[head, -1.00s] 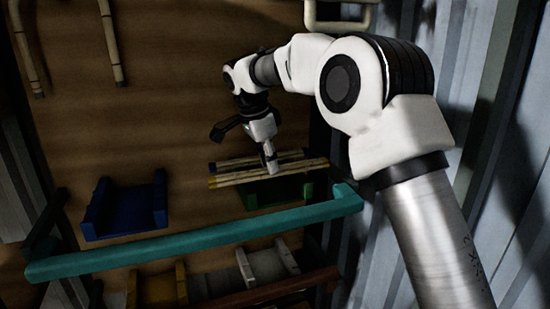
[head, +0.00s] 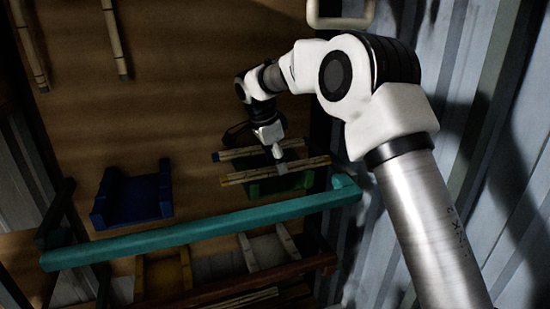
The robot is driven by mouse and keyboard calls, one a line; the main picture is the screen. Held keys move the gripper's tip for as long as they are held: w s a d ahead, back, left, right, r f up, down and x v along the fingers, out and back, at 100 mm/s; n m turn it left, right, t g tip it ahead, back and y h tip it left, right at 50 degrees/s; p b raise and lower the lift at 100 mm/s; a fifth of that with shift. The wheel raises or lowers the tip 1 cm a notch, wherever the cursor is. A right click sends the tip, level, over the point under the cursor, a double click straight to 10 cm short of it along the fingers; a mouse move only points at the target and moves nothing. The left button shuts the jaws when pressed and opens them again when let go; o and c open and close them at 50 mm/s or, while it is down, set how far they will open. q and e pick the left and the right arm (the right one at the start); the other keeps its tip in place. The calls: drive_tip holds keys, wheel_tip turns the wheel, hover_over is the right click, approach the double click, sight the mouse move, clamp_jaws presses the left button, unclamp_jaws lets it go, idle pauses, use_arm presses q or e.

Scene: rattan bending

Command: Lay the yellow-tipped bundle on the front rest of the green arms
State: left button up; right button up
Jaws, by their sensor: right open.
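The yellow-tipped bundle (head: 248,176) lies level across the front of the green arms (head: 288,184), just below centre-right in the head view. It appears to rest on them. My right gripper (head: 279,158) is open at the bundle's middle, its fingers pointing down; the near finger still overlaps the bundle in the picture. I cannot tell whether a finger touches it. A second bundle (head: 240,153) with a dark bluish left tip lies behind, roughly parallel and apart from it. My left gripper is out of view.
A teal rail (head: 200,228) crosses in front of the green arms. A blue cradle (head: 135,198) stands to the left. Yellow (head: 163,276) and whitish (head: 266,250) cradles sit below the rail. A corrugated wall (head: 490,190) bounds the right side.

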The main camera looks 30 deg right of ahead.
sight(266, 172)
drive_tip(key=shift+a+r, duration=0.1)
drive_tip(key=shift+r, duration=0.05)
drive_tip(key=b+v, duration=0.2)
drive_tip(key=v, duration=0.9)
drive_tip(key=shift+r+b, duration=0.3)
drive_tip(key=shift+b, duration=0.05)
idle(0.4)
